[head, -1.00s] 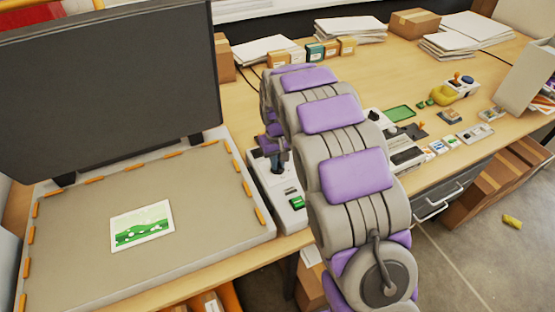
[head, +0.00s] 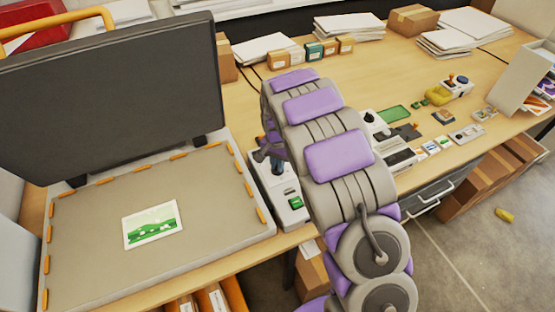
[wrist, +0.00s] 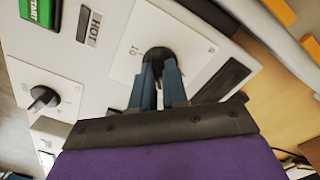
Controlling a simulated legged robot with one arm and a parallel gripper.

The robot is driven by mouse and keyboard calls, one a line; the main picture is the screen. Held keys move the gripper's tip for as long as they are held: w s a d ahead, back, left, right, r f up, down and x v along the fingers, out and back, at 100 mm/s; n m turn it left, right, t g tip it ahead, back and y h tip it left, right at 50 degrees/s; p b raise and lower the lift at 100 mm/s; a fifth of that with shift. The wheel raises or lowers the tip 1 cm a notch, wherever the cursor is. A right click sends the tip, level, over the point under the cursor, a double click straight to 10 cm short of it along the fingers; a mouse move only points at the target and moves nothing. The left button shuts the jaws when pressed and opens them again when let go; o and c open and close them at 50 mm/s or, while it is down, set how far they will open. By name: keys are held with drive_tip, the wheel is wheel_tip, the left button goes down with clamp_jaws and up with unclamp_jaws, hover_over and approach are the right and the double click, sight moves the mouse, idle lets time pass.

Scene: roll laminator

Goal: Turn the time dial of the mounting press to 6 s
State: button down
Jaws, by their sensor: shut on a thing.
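The mounting press is the big open machine at the left in the head view, with a grey bed (head: 90,265) and a dark raised lid (head: 110,95). Its light control panel (head: 291,210) stands along the bed's right side. In the wrist view a dark round dial (wrist: 158,57) sits on a white scale plate (wrist: 195,38); a "10" mark shows at its left. My gripper (wrist: 160,70) is shut on this dial, its blue fingers on either side. The fingers hide part of the dial, and I cannot read its setting. My gripper also shows in the head view (head: 275,165), partly behind my arm.
A second dark knob (wrist: 43,98) is on another white plate at the left in the wrist view. A green START button (wrist: 40,12) and a "HOT" label (wrist: 83,25) are above it. A green-and-white picture (head: 152,224) lies on the bed.

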drive_tip(key=shift+w+m+p, duration=0.1)
drive_tip(key=shift+m+p, duration=0.25)
drive_tip(key=shift+m, duration=0.45)
drive_tip(key=c, duration=1.1)
unclamp_jaws()
drive_tip(key=shift+a, duration=0.15)
drive_tip(key=shift+c, duration=0.2)
wheel_tip(320, 180, up, 17)
drive_tip(key=p, duration=0.1)
drive_tip(key=shift+r+p, duration=0.15)
drive_tip(key=shift+p, duration=0.15)
